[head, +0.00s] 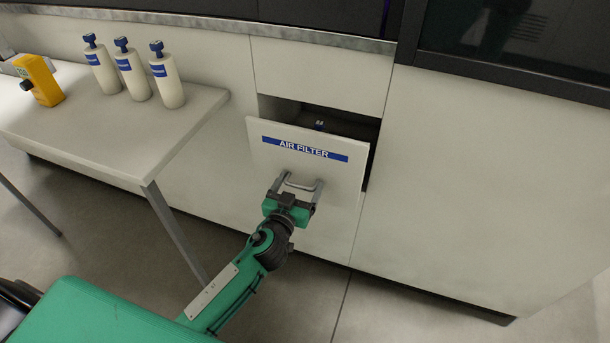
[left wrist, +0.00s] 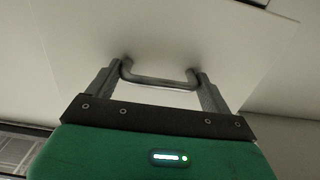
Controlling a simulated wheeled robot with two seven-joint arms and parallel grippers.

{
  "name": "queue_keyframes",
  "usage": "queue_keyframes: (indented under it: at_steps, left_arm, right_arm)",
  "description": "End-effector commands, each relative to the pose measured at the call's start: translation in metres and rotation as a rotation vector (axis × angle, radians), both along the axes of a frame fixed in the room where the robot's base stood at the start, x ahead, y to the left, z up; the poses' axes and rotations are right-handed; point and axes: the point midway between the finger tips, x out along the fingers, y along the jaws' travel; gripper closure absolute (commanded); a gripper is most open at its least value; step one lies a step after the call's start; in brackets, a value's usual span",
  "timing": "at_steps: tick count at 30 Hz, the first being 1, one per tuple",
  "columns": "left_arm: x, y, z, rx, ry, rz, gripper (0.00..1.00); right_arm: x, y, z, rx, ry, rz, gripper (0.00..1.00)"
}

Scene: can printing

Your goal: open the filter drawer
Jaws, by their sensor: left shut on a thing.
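The filter drawer (head: 307,162) is a white front with a blue "AIR FILTER" label, set in the white cabinet. It stands pulled out part of the way, with a dark gap showing behind its top and right edges. My left gripper (head: 300,188) is at the drawer's grey bar handle and shut on it. In the left wrist view the handle (left wrist: 160,82) spans between the two fingers of the left gripper (left wrist: 160,84). Inside the drawer a small light-and-dark item (head: 319,125) shows, mostly hidden by the front. My right gripper is not in view.
A white table (head: 120,150) stands left of the drawer, with several objects on it: white bottles with blue caps (head: 133,70) and a yellow device (head: 40,80). The table's right edge is near my left arm. Floor (head: 400,310) is clear to the right.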

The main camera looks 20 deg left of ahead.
Motion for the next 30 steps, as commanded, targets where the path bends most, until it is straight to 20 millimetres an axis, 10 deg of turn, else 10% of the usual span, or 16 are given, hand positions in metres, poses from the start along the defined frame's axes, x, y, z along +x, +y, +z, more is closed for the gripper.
queue_keyframes:
  at_steps: [15,30]
  left_arm:
    - [-0.095,0.004,-0.002,-0.003,0.002,0.003,0.57]
    - [-0.134,0.005,0.0,0.0,-0.001,0.002,0.57]
  right_arm:
    - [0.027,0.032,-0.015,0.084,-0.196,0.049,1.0]
    - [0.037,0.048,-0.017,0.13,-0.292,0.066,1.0]
